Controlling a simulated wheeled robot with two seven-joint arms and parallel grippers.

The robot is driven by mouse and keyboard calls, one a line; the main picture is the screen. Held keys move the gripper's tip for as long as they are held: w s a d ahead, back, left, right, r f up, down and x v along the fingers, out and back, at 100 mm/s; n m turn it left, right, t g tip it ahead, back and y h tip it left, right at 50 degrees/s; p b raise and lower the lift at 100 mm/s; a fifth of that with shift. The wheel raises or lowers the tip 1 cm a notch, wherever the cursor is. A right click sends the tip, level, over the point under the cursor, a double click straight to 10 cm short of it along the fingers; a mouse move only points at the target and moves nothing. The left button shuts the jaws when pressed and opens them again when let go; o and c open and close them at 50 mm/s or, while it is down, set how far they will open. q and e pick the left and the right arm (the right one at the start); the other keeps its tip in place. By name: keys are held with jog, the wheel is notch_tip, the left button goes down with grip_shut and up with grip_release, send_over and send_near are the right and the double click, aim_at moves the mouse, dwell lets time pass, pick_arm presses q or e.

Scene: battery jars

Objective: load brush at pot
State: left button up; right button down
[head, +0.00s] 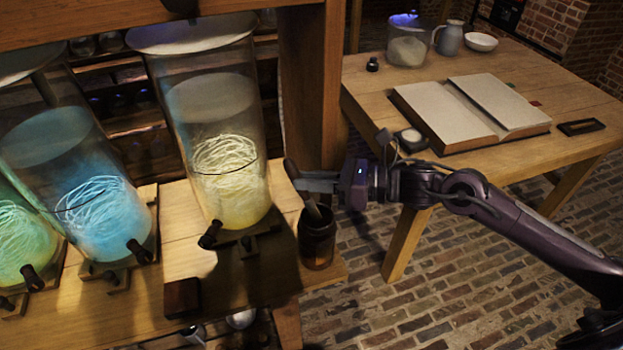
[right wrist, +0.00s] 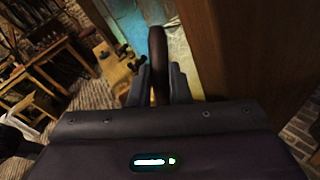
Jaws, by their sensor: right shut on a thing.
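A dark glass pot (head: 317,243) stands on the right end of the wooden bench, with a little amber showing low in it. The brush (head: 291,168) is a dark stick that leans left at the top, its lower end down at the pot's mouth. The tip of the brush is hidden. My right gripper (head: 304,184) reaches in from the right and is shut on the brush handle above the pot. In the right wrist view the brush handle (right wrist: 158,60) stands between the two fingers. My left gripper is not in view.
A tall glass jar (head: 222,120) with pale glowing strands stands just left of the pot; a blue jar (head: 85,190) and a green one stand further left. A wooden post (head: 312,90) rises behind the brush. A table (head: 375,95) with an open book (head: 470,108) is at right.

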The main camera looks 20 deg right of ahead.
aim_at(293, 167)
jog(key=shift+s+d+f+b, duration=0.25)
jog(key=shift+d+f+b, duration=0.2)
jog(key=shift+f+b, duration=0.25)
jog(key=shift+s+d+f, duration=0.1)
jog(key=shift+d+f, duration=0.05)
dwell(0.7)
jog(key=shift+w+a+r+p, duration=0.15)
jog(key=shift+a+r+p, duration=0.1)
jog(key=shift+r, duration=0.6)
jog(key=shift+w+a+r+p, duration=0.15)
jog(key=shift+r+p, duration=0.15)
jog(key=shift+r, duration=0.55)
jog(key=shift+w+a+r+p, duration=0.1)
jog(key=shift+a+r+p, duration=0.15)
jog(key=shift+r, duration=0.6)
jog(key=shift+r+p, duration=0.5)
jog(key=shift+r, duration=0.7)
jog(key=shift+d, duration=0.1)
